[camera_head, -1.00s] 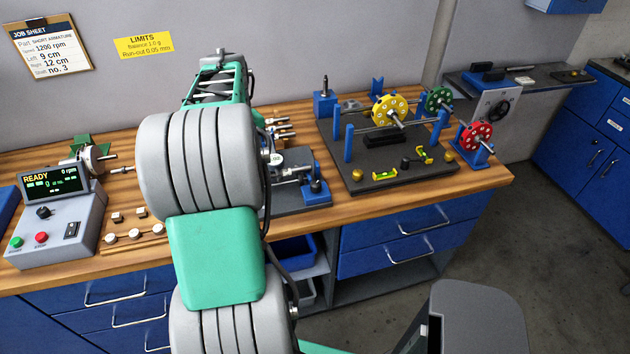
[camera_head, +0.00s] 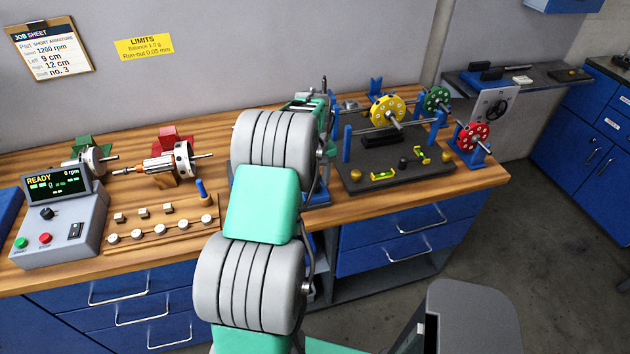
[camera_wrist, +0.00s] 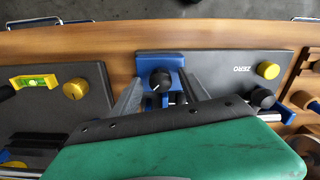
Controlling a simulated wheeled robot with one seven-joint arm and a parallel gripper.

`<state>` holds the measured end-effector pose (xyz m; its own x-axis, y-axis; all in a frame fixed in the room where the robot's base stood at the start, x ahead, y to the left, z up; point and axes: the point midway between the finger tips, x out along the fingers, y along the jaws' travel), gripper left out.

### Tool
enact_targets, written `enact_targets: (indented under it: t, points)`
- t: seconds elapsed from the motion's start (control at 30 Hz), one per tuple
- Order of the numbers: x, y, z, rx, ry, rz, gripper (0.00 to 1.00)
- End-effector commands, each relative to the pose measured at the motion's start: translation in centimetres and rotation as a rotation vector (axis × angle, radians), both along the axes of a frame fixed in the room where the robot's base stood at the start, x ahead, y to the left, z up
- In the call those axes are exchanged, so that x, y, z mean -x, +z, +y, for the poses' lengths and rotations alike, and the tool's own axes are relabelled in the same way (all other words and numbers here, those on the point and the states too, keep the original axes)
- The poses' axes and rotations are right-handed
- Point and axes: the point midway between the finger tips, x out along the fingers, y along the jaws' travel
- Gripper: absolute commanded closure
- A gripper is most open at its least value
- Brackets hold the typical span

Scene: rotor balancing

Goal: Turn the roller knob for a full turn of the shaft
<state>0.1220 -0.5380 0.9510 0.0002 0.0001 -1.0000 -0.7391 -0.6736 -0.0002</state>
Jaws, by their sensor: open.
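The roller knob (camera_wrist: 161,80), black with a white pointer line, stands on a blue block (camera_wrist: 160,60) near the bench's edge in the wrist view. My gripper (camera_wrist: 158,76) is open, with one dark finger on each side of the knob. The fingers appear apart from the knob; their height against it is hard to judge. The shaft is not clearly visible behind my gripper's body. In the head view my arm hides the knob and nearly all of its fixture.
Beside the block is a grey plate marked ZERO (camera_wrist: 238,69) with a yellow knob (camera_wrist: 268,70) and a black knob (camera_wrist: 262,98). On the other side is a dark base (camera_wrist: 101,73) with a yellow knob (camera_wrist: 75,89) and a level (camera_wrist: 34,82). A control box (camera_head: 61,225) stands at left.

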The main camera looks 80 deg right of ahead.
Motion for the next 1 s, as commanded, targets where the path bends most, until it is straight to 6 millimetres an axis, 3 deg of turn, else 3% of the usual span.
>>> enact_targets:
  t: [0.07, 0.67, 1.0]
  points:
    - [-0.01, 0.00, 0.00, 0.000, 0.000, 0.000, 0.49]
    - [-0.03, 0.06, 0.00, 0.000, 0.000, 0.000, 0.99]
    - [-0.01, 0.04, -0.01, 0.000, -0.010, 0.000, 1.00]
